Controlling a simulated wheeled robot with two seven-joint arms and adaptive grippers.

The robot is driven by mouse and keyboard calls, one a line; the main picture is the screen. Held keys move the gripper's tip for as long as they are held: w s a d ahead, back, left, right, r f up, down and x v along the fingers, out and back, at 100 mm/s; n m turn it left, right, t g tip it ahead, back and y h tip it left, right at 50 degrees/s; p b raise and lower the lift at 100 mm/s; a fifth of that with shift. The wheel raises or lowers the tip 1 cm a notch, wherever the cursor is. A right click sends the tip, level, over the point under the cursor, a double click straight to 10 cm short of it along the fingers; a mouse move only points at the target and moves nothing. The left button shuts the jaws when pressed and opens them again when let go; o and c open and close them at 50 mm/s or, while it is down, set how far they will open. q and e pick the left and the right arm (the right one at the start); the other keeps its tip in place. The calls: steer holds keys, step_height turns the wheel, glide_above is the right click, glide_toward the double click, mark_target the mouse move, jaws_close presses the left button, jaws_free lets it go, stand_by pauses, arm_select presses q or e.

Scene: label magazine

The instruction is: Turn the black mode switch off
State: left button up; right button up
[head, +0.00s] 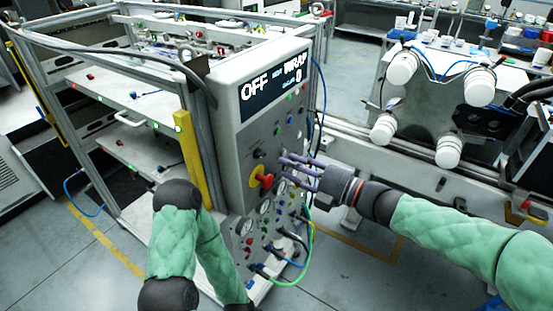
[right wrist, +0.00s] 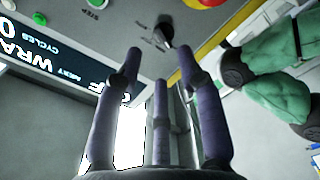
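The black mode switch (head: 258,154) is a small dark knob on the grey front panel of the machine, above the red-and-yellow rotary switch (head: 263,181). It also shows in the right wrist view (right wrist: 165,31), beyond my fingertips. My right gripper (head: 288,167) has several purple fingers, spread apart with nothing between them. They point at the panel just right of the knob. In the right wrist view the fingers (right wrist: 160,68) are apart from the knob. The display (head: 273,86) reads OFF, with WRAP and a 0. My left gripper is out of view; only its arm shows.
Small buttons and lamps, gauges (head: 265,207) and hoses (head: 309,240) crowd the lower panel. A metal frame with shelves (head: 130,150) stands at left. A conveyor-side unit with white suction cups (head: 402,67) is at right. My left arm stands in front of the cabinet's left side.

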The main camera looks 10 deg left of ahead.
steer(key=v, duration=0.5)
steer(key=shift+d, duration=0.1)
stand_by(0.4)
